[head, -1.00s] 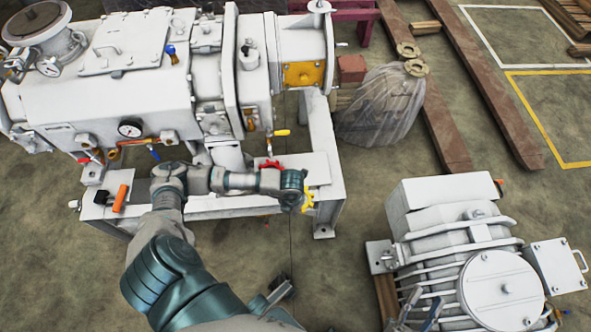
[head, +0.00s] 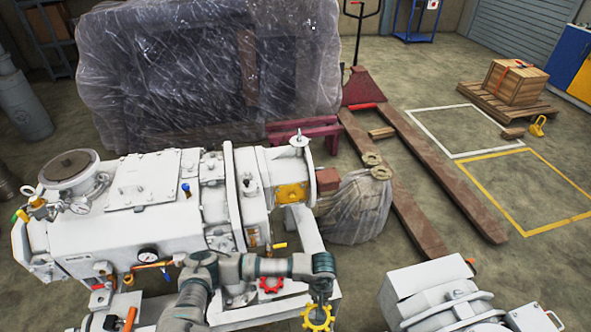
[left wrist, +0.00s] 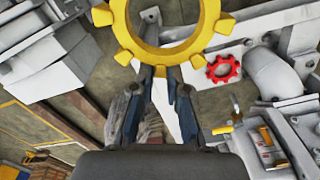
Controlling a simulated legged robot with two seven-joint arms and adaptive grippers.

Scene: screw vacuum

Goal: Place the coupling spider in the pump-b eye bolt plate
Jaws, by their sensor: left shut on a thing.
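My left gripper (head: 318,297) is shut on a yellow toothed ring, the coupling spider (head: 308,322), at the bottom centre of the head view. In the left wrist view the spider (left wrist: 126,36) is large at the top, with its near rim at the closed fingertips (left wrist: 160,74). A white pump (head: 130,225) stands at left. I cannot tell which part is the pump-b eye bolt plate. My right gripper is out of view.
Another white machine (head: 425,290) stands at lower right, partly cut off. A plastic-wrapped bundle (head: 355,208) and a pallet jack's reddish forks (head: 410,217) lie beyond. A large wrapped load (head: 200,75) stands behind the pump.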

